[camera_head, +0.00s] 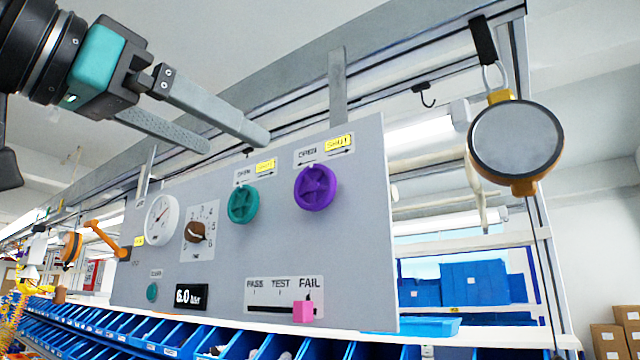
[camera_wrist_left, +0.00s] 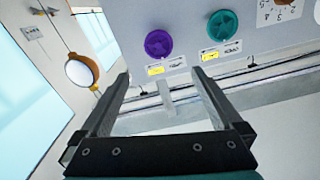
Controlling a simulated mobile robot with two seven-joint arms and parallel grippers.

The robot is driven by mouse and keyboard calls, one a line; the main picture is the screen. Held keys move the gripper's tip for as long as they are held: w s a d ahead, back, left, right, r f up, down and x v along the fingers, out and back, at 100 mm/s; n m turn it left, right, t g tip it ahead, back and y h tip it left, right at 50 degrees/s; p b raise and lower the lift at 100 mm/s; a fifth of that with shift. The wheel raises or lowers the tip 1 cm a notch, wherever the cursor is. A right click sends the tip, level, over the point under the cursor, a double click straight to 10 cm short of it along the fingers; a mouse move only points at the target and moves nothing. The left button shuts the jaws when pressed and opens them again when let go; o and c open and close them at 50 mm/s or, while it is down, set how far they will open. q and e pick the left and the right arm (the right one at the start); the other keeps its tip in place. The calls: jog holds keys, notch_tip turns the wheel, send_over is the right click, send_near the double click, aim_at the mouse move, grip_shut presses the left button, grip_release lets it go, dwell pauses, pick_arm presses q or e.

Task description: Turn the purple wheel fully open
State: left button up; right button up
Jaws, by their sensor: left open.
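The purple wheel (camera_head: 316,188) is a round knob with a star-shaped grip, on the upper right of an upright grey panel (camera_head: 240,270). Labels reading OPEN and SHUT sit just above it. It also shows in the left wrist view (camera_wrist_left: 158,43), beyond the fingers. My left gripper (camera_head: 238,140) is at the upper left of the head view, above the panel's top edge. Its two fingers are apart with nothing between them, and it does not touch the wheel. In the left wrist view the left gripper (camera_wrist_left: 158,85) is open. My right gripper is not in view.
A green wheel (camera_head: 243,205) is left of the purple one. A brown rotary knob (camera_head: 195,232), a gauge (camera_head: 161,222) and a pink slider (camera_head: 303,311) are also on the panel. A round orange-rimmed device (camera_head: 516,141) hangs at right. Blue bins (camera_head: 190,340) line the bottom.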

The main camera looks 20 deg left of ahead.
pick_arm(q)
send_near(311, 183)
jog(key=p+x, duration=0.2)
jog(key=x, duration=0.6)
jog(key=shift+w+d, duration=0.2)
jog(key=shift+w, duration=0.15)
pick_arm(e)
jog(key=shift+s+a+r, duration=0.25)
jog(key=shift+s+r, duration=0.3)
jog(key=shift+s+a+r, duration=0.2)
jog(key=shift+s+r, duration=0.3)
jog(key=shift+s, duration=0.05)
pick_arm(q)
jog(key=c, duration=1.2)
jog(key=shift+c, duration=0.2)
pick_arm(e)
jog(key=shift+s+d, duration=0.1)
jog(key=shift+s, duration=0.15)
